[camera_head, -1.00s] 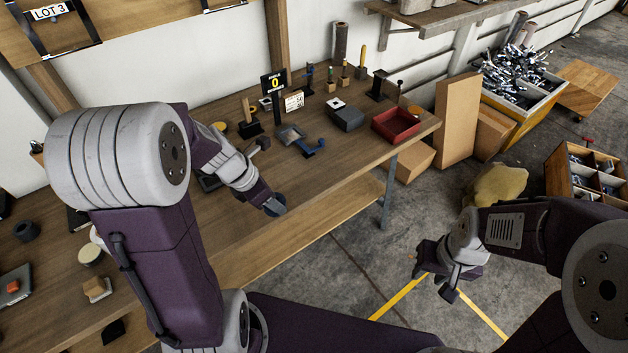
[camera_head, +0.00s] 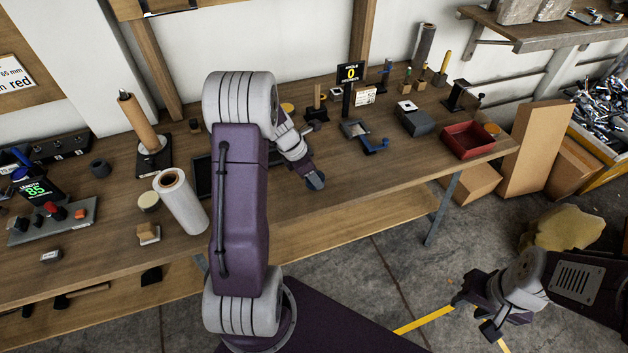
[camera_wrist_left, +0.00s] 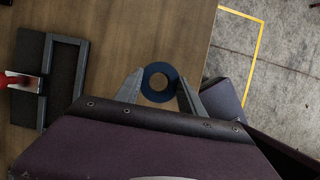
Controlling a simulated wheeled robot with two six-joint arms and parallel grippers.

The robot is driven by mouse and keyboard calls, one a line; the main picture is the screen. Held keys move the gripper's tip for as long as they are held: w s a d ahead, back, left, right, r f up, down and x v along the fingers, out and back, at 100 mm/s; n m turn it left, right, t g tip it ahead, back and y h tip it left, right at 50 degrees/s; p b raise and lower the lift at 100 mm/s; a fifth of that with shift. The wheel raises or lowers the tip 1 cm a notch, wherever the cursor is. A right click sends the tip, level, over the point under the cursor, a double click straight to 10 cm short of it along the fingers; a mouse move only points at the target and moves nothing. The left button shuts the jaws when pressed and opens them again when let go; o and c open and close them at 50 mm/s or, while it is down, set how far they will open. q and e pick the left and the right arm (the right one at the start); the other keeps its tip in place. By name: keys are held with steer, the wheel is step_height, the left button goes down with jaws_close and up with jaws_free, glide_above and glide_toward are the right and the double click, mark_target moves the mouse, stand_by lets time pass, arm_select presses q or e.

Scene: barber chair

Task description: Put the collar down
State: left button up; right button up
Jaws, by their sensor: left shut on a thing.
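The collar is a dark blue ring (camera_wrist_left: 160,97) in the left wrist view. My left gripper (camera_head: 315,181) is shut on it, with a grey finger on each side of the ring. My right gripper (camera_head: 478,318) is open and empty, out over the floor in front of the bench.
A black framed tray (camera_wrist_left: 62,80) with a red-handled part lies left of the collar in the wrist view. A blue-armed fixture (camera_head: 373,146), a dark box (camera_head: 415,122) and a red bin (camera_head: 468,140) stand to the right. Bare wood surrounds the gripper.

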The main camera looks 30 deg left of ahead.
arm_select(q)
step_height(320, 180, down, 2)
steer(key=shift+f, duration=0.15)
steer(key=shift+f, duration=0.15)
steer(key=o, duration=1.3)
steer(key=shift+o, duration=0.2)
